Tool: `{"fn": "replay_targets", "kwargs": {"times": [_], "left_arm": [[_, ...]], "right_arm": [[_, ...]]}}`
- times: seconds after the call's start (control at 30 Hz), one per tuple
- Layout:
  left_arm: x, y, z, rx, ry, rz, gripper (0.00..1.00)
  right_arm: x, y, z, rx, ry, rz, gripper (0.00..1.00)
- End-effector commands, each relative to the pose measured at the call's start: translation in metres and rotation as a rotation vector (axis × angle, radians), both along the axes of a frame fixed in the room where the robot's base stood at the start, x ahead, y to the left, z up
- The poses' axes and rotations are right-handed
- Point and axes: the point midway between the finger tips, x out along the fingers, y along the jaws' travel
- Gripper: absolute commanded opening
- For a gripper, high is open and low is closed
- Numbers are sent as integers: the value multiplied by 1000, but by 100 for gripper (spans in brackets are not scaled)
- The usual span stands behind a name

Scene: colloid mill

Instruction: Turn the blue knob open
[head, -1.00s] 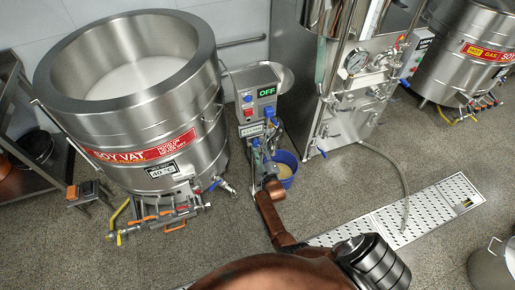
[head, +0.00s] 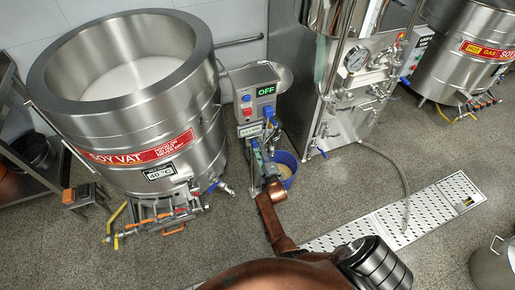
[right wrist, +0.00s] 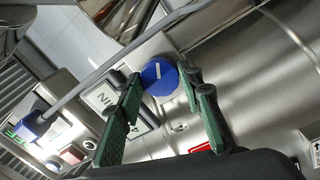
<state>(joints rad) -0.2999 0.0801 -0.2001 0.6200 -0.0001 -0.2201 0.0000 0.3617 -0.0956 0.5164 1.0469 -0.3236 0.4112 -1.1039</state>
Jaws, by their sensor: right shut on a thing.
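The blue knob (right wrist: 158,78) is round with a white line across its face and shows in the right wrist view. My right gripper (right wrist: 164,82) has its two green fingers on either side of the knob, shut on it. In the head view my right gripper (head: 262,160) is in front of the mill, below the control box (head: 254,92); the knob itself is hard to make out there. My left gripper is not in view.
The control box display reads OFF. A blue bucket (head: 286,168) stands just right of my gripper. The large soy vat (head: 130,110) is close on the left, and a steel machine (head: 330,100) stands on the right. The floor in front is open, with a drain grate (head: 395,220).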

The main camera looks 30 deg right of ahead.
Motion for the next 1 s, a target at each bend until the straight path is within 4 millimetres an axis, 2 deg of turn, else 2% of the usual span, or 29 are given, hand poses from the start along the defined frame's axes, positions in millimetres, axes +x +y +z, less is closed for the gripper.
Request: {"fn": "replay_targets", "kwargs": {"times": [0.17,0.2,0.43,0.77,0.87,1.0], "left_arm": [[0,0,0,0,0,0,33],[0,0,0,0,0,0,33],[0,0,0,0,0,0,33],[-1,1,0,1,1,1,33],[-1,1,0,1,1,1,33],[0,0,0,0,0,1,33]], "right_arm": [[0,2,-2,0,4,2,10],[0,2,-2,0,4,2,36],[0,1,-1,0,2,1,52],[0,0,3,0,-1,0,52],[0,0,13,-1,-2,1,52],[0,0,37,-2,-4,0,52]]}}
